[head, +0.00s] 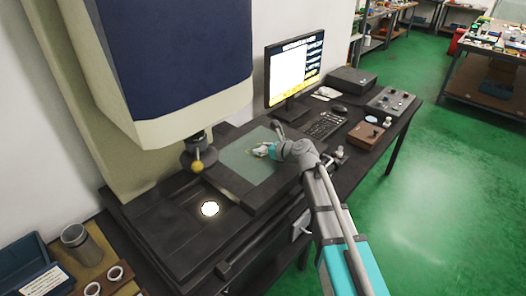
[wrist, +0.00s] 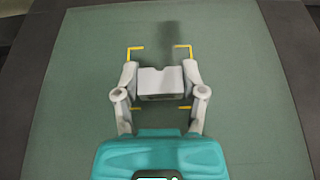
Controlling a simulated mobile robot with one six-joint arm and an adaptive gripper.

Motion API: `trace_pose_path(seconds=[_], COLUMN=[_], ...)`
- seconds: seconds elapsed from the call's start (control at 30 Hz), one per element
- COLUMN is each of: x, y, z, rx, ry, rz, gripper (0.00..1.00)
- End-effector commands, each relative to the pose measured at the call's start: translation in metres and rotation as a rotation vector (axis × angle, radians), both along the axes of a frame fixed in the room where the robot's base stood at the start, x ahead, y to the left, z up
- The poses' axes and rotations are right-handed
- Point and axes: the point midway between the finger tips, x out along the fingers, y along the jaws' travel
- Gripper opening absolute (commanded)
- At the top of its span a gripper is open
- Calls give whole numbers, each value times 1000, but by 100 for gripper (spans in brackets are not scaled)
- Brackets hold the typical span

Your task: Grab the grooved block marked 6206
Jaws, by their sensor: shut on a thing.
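A pale grey block (wrist: 161,82) with a V-shaped notch in its top edge sits between the fingertips of my gripper (wrist: 162,88) in the wrist view. The fingers are shut on it from both sides. Any marking on the block is too small to read. In the head view my gripper (head: 262,150) is over the greenish glass plate of the measuring machine, and the block is too small there to make out. I cannot tell whether the block touches the glass.
Yellow corner marks (wrist: 183,47) lie on the glass plate (wrist: 75,120) around the block. The machine's probe head (head: 198,160) hangs to the left of my gripper. A monitor (head: 294,72), a keyboard (head: 325,125) and a control box (head: 391,101) stand on the bench behind.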

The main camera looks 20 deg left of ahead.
Motion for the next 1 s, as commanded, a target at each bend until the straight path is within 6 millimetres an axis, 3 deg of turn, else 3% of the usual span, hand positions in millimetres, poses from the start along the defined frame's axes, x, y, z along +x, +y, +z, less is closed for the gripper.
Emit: trace_pose_path(seconds=[0.47,0.77,1.0], x=[0,0,-16], y=[0,0,-18], z=[9,34,62], rx=[0,-1,-1], ry=[0,0,1], rz=[0,0,-2], gripper=[2,2,2])
